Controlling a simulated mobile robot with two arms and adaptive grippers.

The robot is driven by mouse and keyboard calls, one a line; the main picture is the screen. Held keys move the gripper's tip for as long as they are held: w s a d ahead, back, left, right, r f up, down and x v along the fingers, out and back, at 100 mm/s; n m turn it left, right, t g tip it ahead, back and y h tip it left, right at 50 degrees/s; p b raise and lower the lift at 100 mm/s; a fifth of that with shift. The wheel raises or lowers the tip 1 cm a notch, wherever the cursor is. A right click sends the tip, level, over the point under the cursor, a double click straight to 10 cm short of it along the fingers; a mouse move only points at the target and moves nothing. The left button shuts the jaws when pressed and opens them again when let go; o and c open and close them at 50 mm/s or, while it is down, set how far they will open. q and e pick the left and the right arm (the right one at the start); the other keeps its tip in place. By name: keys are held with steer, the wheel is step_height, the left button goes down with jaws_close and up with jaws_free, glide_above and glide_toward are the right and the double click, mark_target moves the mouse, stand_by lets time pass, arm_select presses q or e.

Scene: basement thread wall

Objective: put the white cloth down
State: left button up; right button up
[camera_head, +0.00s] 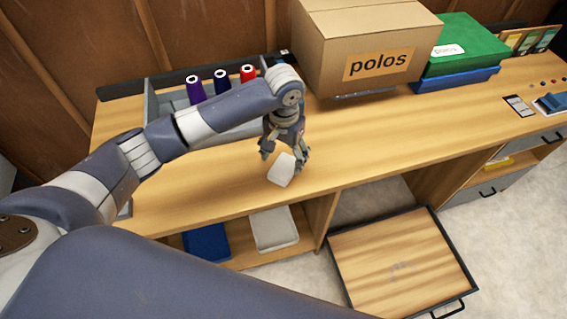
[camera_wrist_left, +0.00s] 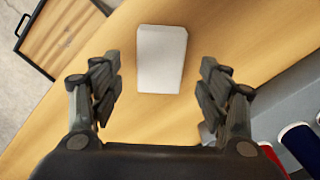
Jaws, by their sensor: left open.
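The white cloth (camera_head: 282,170) is a small folded rectangle at the front part of the wooden worktop (camera_head: 365,140). In the left wrist view the cloth (camera_wrist_left: 162,58) lies flat-looking ahead of the fingertips, centred between them. My left gripper (camera_head: 284,158) points down over the cloth, its fingers spread apart. In the left wrist view the left gripper (camera_wrist_left: 160,85) is open, with a gap on both sides of the cloth. Whether the cloth lies fully on the wood is hard to tell. My right gripper is not in view.
A cardboard box (camera_head: 320,50) marked "polos" stands at the back, beside green (camera_head: 465,45) and blue folded stacks. Thread cones (camera_head: 221,82) stand in a grey tray behind my arm. An open drawer (camera_head: 400,262) juts out below the front edge. The worktop's middle is clear.

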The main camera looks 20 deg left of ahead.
mark_target(284, 167)
arm_select(q)
step_height(284, 167, up, 8)
steer(key=shift+f, duration=0.25)
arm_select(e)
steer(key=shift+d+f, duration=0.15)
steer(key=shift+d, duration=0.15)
